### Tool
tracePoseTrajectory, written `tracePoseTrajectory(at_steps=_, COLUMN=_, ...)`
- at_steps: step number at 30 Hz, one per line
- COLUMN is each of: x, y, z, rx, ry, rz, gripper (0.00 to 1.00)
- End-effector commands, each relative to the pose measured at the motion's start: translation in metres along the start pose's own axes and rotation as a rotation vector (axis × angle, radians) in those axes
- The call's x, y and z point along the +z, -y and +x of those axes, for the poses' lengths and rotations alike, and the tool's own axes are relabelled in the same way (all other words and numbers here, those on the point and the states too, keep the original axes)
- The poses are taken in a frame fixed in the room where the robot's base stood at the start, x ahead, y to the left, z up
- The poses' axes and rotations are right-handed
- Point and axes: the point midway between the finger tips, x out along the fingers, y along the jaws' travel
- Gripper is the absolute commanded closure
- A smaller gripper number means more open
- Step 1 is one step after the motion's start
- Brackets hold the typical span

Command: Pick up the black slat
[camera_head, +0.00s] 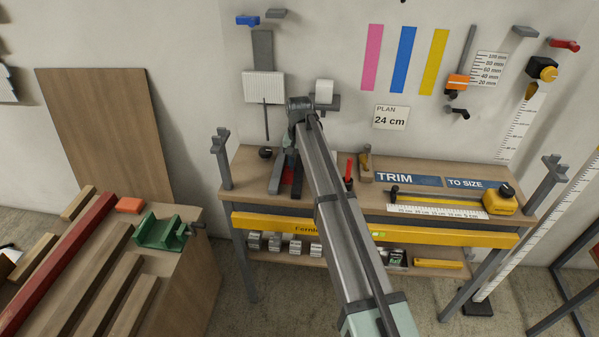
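Dark narrow slats lie near the left end of the workbench top (330,196), below the end of my arm. One dark slat (276,178) is at the left of this group. I cannot tell which one is the task's black slat. My gripper (287,162) points down over or among the slats. It is small and partly hidden by my arm, so I cannot see whether its fingers are apart, or whether it touches a slat.
My arm crosses the bench middle. A red-handled tool (349,170) and a wooden block (365,166) stand right of it. A white ruler (437,211) and a yellow tape measure (499,202) lie further right. A green vise (160,232) sits on the left wooden block.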

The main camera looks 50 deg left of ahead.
Motion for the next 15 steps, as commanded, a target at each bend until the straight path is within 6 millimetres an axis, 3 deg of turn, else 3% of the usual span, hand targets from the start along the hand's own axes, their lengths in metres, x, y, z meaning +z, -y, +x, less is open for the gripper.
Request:
tracePoseTrajectory(at_steps=9, x=0.0, y=0.0, z=-0.0002, rx=0.0, ry=0.0, rz=0.0, gripper=0.9)
tracePoseTrajectory(at_steps=15, x=-0.0001, y=0.0, z=-0.0019, rx=0.0, ry=0.0, rz=0.0, gripper=0.91)
